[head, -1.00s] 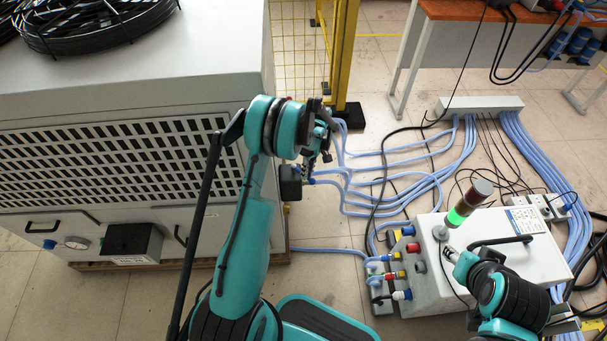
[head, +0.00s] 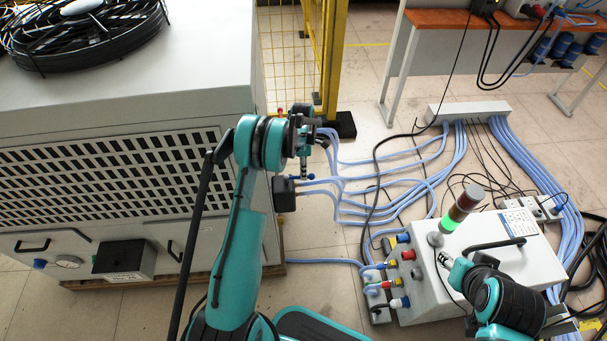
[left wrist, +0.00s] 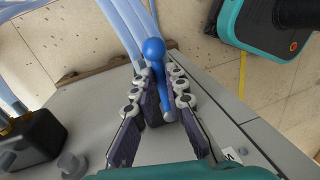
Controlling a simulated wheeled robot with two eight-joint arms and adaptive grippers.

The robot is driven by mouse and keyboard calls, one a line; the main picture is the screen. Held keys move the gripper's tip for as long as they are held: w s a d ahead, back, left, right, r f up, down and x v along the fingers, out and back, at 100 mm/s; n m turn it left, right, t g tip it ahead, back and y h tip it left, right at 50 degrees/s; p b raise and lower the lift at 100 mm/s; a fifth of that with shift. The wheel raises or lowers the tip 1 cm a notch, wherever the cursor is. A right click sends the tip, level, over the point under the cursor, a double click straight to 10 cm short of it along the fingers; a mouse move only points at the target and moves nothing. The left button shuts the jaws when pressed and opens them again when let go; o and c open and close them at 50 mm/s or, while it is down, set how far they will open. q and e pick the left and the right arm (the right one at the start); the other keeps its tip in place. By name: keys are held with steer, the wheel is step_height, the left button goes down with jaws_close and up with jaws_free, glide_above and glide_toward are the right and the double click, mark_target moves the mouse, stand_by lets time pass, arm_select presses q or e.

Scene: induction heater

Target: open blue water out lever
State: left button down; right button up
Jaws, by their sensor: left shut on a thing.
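The blue lever (left wrist: 165,98), with a round blue ball end, shows in the left wrist view between the two dark padded fingers of my left gripper (left wrist: 160,95). The fingers are shut on it, and its ball end sticks out past them. In the head view my left gripper (head: 305,145) is at the right side of the large grey cabinet (head: 120,105). A small blue ball (head: 311,177) shows just below it. The lever's base is mostly hidden. My right gripper (head: 446,261) is small and partly hidden beside the white control box (head: 530,255); its fingers are unclear.
Light blue hoses (head: 400,160) run from the cabinet's side to a floor manifold (head: 468,108). A yellow mesh fence (head: 285,55) stands behind the cabinet. The control box bears a signal tower (head: 460,210) lit green. A black box (head: 285,194) hangs near my left gripper.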

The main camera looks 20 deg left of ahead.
arm_select(q)
steer(key=shift+w+a+n, duration=0.1)
steer(key=shift+w+n, duration=0.1)
steer(key=shift+n, duration=0.1)
stand_by(0.4)
steer(key=c, duration=1.6)
jaws_free()
steer(key=shift+o, duration=0.2)
steer(key=shift+r, duration=0.1)
step_height(320, 180, up, 12)
steer(key=w+a, duration=0.1)
steer(key=w, duration=0.1)
steer(key=shift+a+f, duration=0.15)
steer(key=shift+f, duration=0.05)
